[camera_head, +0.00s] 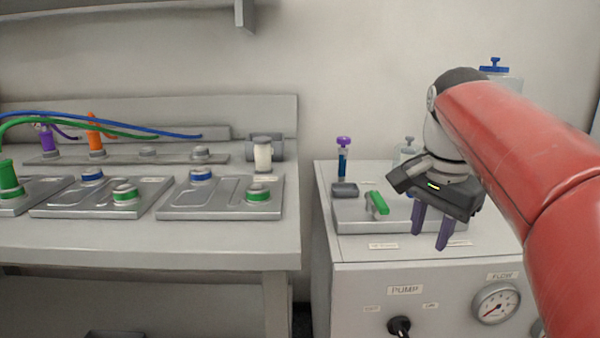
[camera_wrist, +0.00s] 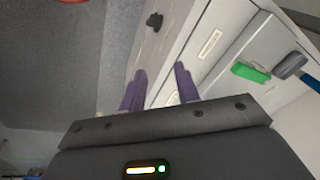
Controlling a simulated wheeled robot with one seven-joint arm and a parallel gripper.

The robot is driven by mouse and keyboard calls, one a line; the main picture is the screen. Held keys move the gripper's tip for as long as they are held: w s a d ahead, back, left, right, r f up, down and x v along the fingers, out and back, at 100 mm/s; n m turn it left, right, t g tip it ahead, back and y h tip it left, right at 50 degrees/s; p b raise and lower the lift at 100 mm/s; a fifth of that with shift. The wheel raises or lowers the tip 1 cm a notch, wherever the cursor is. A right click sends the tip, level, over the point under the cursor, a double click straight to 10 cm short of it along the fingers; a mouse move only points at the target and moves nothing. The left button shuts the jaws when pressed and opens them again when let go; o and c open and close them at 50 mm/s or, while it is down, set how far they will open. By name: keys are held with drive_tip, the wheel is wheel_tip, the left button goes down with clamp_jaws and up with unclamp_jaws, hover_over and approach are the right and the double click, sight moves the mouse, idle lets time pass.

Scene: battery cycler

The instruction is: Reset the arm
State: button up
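My red arm (camera_head: 520,140) reaches in from the right in the head view. My gripper (camera_head: 430,240) hangs above the front part of the pump cabinet, its two purple fingers pointing down and apart. In the wrist view the fingers (camera_wrist: 158,82) also stand apart with nothing between them. The gripper is open and empty. Behind and left of it, a green-handled valve (camera_head: 378,204) sits on a grey block (camera_head: 350,222) on the cabinet top. The green handle also shows in the wrist view (camera_wrist: 250,72), right of the fingers.
The pump cabinet (camera_head: 350,280) has a black knob (camera_head: 399,326) and a gauge (camera_head: 496,304). A purple-capped tube (camera_head: 343,160) and a clear bottle (camera_head: 408,152) stand behind. Left is a bench (camera_head: 200,250) with grey plates, coloured ports and cables. A gap separates bench and cabinet.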

drive_tip(key=s+a+f+n+t, duration=0.1)
drive_tip(key=s+a+f+n, duration=0.1)
drive_tip(key=s+f+n, duration=0.3)
drive_tip(key=s+a+f+n+t, duration=0.2)
drive_tip(key=s+f+n, duration=0.3)
drive_tip(key=s+f, duration=0.5)
wheel_tip(320, 180, down, 3)
drive_tip(key=shift+a+f+n, duration=0.1)
drive_tip(key=shift+a+n, duration=0.2)
drive_tip(key=shift+a, duration=0.25)
drive_tip(key=shift+o, duration=0.2)
